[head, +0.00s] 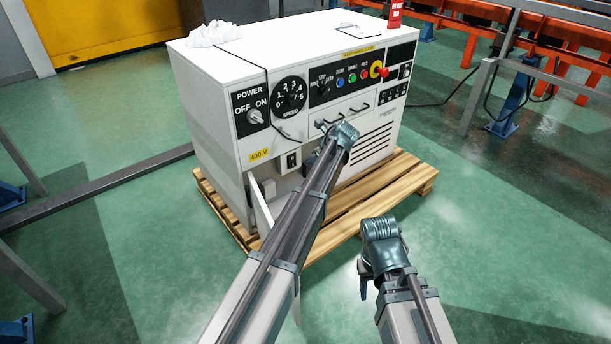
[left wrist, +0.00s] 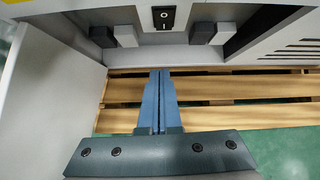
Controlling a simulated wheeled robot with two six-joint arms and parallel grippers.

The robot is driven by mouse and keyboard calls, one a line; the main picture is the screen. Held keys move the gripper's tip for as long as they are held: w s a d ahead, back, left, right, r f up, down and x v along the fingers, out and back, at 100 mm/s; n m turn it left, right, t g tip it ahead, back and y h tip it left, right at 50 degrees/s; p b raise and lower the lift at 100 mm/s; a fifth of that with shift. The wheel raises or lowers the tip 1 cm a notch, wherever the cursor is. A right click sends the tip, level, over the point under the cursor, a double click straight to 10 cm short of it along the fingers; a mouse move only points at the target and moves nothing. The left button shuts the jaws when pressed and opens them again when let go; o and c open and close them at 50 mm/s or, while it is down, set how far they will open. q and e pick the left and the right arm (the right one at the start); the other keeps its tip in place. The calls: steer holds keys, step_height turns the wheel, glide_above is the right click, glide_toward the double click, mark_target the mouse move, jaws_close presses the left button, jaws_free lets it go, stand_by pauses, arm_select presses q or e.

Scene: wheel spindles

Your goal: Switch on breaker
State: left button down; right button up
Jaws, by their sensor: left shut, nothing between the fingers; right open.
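The breaker, a black rocker switch on a light plate (head: 292,160), sits in the recess low on the front of the white machine cabinet (head: 225,95). It also shows at the top of the left wrist view (left wrist: 164,18), with white marks; I cannot tell which way it is tipped. My left gripper (left wrist: 160,75) is shut and empty, its blue fingers below and apart from the switch. In the head view my left arm hides most of those fingers. My right gripper (head: 364,281) is open, over the floor in front of the pallet, away from the cabinet.
An open door panel (head: 258,211) stands out left of the recess, close to my left arm. Grey-and-black blocks (left wrist: 128,36) flank the switch. The wooden pallet (head: 424,178) lies under the cabinet. Knobs and buttons line the panel above.

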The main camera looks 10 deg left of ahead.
mark_target(292, 161)
arm_select(q)
steer(key=shift+w+f+m, duration=0.4)
steer(key=shift+w+f, duration=0.05)
steer(key=shift+w, duration=0.15)
arm_select(e)
steer(key=shift+d+f, duration=0.15)
steer(key=shift+f, duration=0.4)
arm_select(q)
steer(key=shift+f+b, duration=0.1)
steer(key=shift+b, duration=0.25)
arm_select(e)
steer(key=shift+f, duration=0.1)
arm_select(q)
steer(key=shift+w+a+r+b+x, duration=0.3)
steer(key=shift+b+x, duration=1.05)
steer(key=shift+x, duration=0.75)
steer(key=shift+w+a+r+b+x, duration=0.3)
steer(key=shift+b+x, duration=1.05)
steer(key=shift+x, duration=0.75)
steer(key=shift+w+a+r+b+x, duration=0.2)
steer(key=shift+a+r+b+x, duration=0.15)
steer(key=shift+b+x, duration=1.4)
arm_select(e)
step_height(292, 161, down, 8)
steer(key=shift+p, duration=0.4)
